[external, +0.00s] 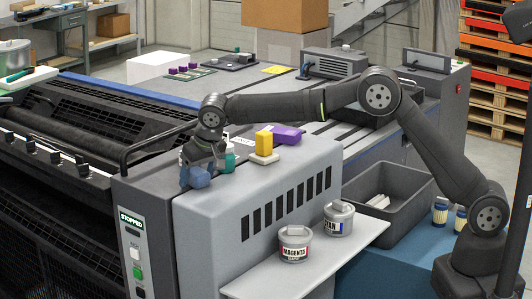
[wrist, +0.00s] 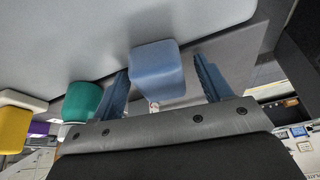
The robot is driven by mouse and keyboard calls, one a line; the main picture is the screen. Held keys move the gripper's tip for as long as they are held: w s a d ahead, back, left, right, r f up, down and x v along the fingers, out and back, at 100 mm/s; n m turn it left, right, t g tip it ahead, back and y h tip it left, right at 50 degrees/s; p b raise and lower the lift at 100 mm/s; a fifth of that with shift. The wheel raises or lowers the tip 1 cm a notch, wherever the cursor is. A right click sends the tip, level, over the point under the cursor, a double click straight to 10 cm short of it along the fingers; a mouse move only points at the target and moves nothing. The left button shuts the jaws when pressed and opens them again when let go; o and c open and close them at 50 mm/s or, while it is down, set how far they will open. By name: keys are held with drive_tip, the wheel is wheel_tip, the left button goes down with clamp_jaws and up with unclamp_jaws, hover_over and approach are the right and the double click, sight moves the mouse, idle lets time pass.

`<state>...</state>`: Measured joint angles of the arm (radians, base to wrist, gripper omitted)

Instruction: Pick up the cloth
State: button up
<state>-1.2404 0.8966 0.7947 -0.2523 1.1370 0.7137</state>
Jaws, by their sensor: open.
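The cloth appears as a rounded, block-like blue bundle (wrist: 157,68) in the wrist view. It also shows at the front left of the grey machine top in the external view (external: 201,179). My gripper (wrist: 160,65) is open, with one blue finger on either side of the bundle. A gap shows between the bundle and each finger, clearer on the right. In the external view my gripper (external: 194,170) points down at the bundle and partly hides it.
A yellow block (external: 264,141) on a white base and a purple item (external: 286,135) lie to the right. Magenta (external: 294,244) and cyan (external: 338,218) ink cans stand on the lower shelf.

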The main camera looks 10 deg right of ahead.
drive_tip(key=c, duration=1)
drive_tip(key=shift+c, duration=0.3)
drive_tip(key=shift+r, duration=0.1)
